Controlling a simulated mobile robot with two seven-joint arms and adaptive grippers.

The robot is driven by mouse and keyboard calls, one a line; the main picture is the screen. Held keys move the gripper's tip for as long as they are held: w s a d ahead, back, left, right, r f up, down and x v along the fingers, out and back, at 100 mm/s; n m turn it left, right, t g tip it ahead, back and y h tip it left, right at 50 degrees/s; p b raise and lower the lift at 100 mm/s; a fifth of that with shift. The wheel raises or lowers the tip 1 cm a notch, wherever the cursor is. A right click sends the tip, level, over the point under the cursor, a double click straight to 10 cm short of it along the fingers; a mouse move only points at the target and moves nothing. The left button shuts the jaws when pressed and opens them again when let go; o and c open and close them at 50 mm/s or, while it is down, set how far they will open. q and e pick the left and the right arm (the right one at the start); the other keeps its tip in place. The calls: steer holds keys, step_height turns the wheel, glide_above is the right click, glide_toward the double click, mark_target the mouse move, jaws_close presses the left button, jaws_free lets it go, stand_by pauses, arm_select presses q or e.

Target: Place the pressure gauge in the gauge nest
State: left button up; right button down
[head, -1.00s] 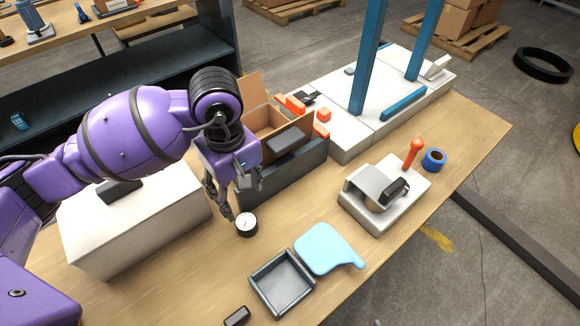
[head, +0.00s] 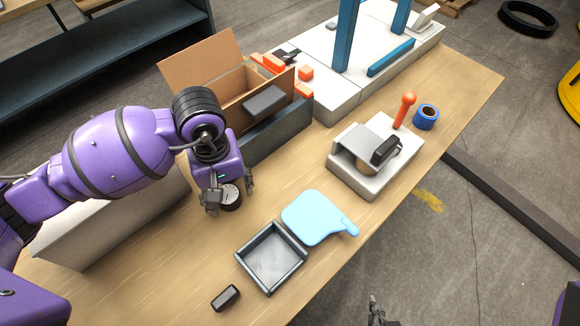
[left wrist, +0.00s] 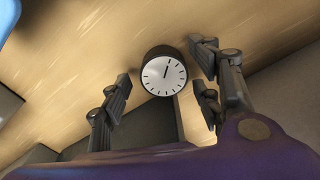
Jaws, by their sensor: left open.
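The pressure gauge (head: 231,196) is a short black cylinder with a white dial, on the wooden table. It also shows in the left wrist view (left wrist: 163,77), dial facing the camera. My left gripper (head: 230,198) is open, with its fingers on either side of the gauge; in the left wrist view gaps show beside the gauge. A grey square open tray (head: 243,258) lies nearer the front edge; it may be the gauge nest, but I cannot be sure. It is empty. Part of my right gripper (head: 375,312) shows at the bottom edge, off the table.
A light blue paddle-shaped piece (head: 313,217) lies beside the tray, and a small dark block (head: 226,298) lies in front. A cardboard box (head: 205,65) and dark bin wall (head: 280,135) stand behind. A pale fixture (head: 370,185) and blue tape roll (head: 426,116) are right.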

arm_select(q)
steer(key=shift+f, duration=0.15)
steer(key=shift+c, duration=0.4)
steer(key=c, duration=1.1)
steer(key=shift+c, duration=1.1)
